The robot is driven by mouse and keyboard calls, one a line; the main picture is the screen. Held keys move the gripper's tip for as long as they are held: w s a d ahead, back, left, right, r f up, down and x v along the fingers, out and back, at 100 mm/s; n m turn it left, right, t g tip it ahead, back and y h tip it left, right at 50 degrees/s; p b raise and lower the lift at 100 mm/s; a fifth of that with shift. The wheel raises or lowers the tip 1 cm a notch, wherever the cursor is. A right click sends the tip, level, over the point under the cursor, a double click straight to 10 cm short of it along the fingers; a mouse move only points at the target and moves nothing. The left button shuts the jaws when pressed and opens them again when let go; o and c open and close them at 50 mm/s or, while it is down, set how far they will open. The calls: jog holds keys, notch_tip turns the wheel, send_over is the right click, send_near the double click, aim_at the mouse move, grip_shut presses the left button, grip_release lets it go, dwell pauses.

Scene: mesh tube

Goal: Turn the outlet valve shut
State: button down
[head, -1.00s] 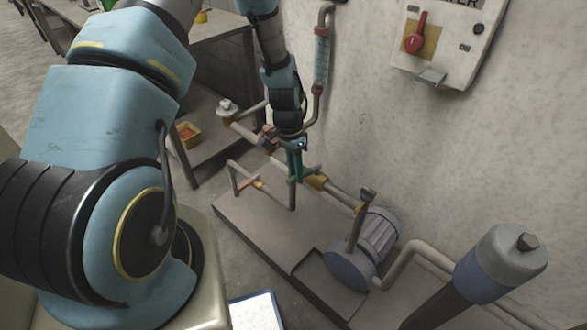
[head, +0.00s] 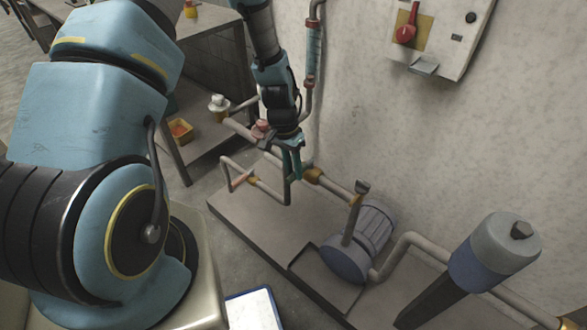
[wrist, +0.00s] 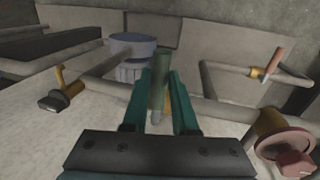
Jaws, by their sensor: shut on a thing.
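My gripper (head: 292,163) points down over the pipework on the skid, left of the pump. In the wrist view, my gripper's teal fingers (wrist: 166,92) are shut on a dull green handle (wrist: 160,68), which stands up between them. This appears to be the outlet valve's handle; a label is not visible. A brass valve body (head: 312,175) sits on the pipe just right of the fingers in the head view. The lower part of the handle and its stem are partly hidden by the fingers, so its exact angle to the pipe is unclear.
The pump (head: 358,243) stands right of my gripper. A dark-handled valve (wrist: 61,94) is at left in the wrist view, a red-handled valve (wrist: 268,69) at upper right, and a red round part (wrist: 288,140) at lower right. The wall (head: 350,110) is close behind.

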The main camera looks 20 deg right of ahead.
jog(key=c, duration=0.7)
grip_release()
jog(key=shift+r, duration=0.1)
jog(key=r, duration=0.3)
jog(key=w+r+b, duration=0.1)
jog(key=r, duration=0.3)
jog(key=a+r, duration=0.1)
jog(key=r, duration=0.2)
jog(key=shift+w+r+b, duration=0.2)
jog(key=shift+w+b, duration=0.1)
jog(key=shift+w, duration=0.1)
jog(key=a+r+n+t, duration=0.1)
jog(key=a+r+n, duration=0.2)
jog(key=a, duration=0.5)
jog(key=s+a+r+n+t, duration=0.1)
jog(key=a+r+n, duration=0.3)
jog(key=a, duration=0.5)
jog(key=s+a+r+n+t, duration=0.1)
jog(key=a+r+n, duration=0.3)
jog(key=a+r, duration=0.2)
jog(key=shift+s+a+r+t+y, duration=0.1)
jog(key=shift+a+r+t+y, duration=0.1)
jog(key=shift+a, duration=0.5)
jog(key=shift+a+r+t+y, duration=0.1)
jog(key=shift+a+y, duration=0.1)
jog(key=shift+a, duration=0.45)
